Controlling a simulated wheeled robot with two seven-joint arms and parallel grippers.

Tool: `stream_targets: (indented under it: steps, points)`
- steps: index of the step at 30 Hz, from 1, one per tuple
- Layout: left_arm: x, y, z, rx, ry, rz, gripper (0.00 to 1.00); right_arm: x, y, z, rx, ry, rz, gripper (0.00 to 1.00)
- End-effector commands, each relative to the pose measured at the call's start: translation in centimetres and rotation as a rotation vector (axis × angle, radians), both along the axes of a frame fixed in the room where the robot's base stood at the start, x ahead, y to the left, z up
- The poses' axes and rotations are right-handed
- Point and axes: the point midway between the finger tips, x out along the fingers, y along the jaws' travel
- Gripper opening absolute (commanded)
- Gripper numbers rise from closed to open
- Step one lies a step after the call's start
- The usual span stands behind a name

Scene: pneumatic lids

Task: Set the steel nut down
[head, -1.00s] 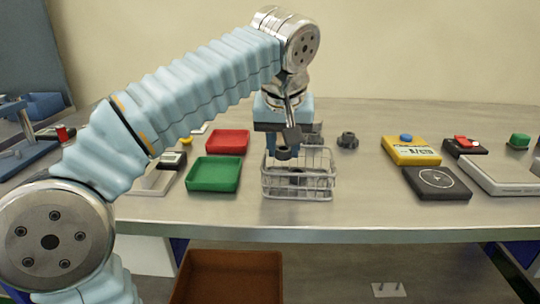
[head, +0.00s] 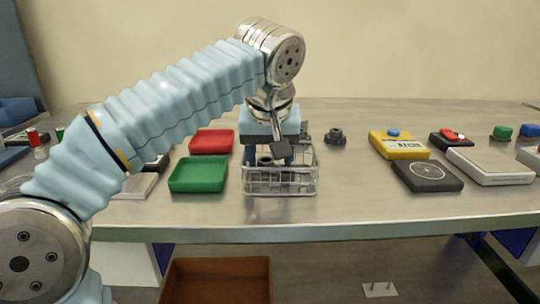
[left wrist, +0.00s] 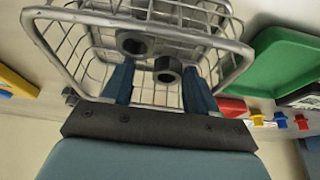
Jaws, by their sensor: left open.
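A wire basket (head: 281,188) stands near the front edge of the table, and it also shows in the left wrist view (left wrist: 232,47). My left gripper (head: 268,160) is over the basket, pointing down, with its fingers spread. A dark ring-shaped steel nut (left wrist: 168,69) is between the open fingertips with a gap on each side; it also shows in the head view (head: 265,160). A second dark nut (left wrist: 135,43) is in the basket beside it. I cannot tell whether the first nut is resting. My right gripper is out of view.
Another dark nut (head: 335,136) sits on the table behind the basket to the right. A green tray (head: 198,188) and red tray (head: 211,153) are left of the basket. A yellow device (head: 398,152) and black pad (head: 428,187) are right. The table between is clear.

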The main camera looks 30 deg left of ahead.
Motion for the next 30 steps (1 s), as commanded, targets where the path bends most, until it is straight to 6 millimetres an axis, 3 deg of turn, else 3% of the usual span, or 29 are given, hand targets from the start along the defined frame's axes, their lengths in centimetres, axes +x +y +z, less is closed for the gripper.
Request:
stream_targets:
  steps: [5,16,21,30]
  points:
    - [-0.5,-0.3,2.0,0.000,-0.003,-0.002,0.59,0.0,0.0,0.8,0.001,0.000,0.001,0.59]
    - [-3.3,-1.9,9.6,-0.001,-0.002,-0.003,0.59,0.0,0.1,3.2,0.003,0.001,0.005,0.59]
    - [-3.9,-2.2,11.0,0.000,-0.001,-0.003,0.59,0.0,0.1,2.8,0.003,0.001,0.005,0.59]
    - [-4.1,-2.2,11.4,0.001,0.000,0.000,0.59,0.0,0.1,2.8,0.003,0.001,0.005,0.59]
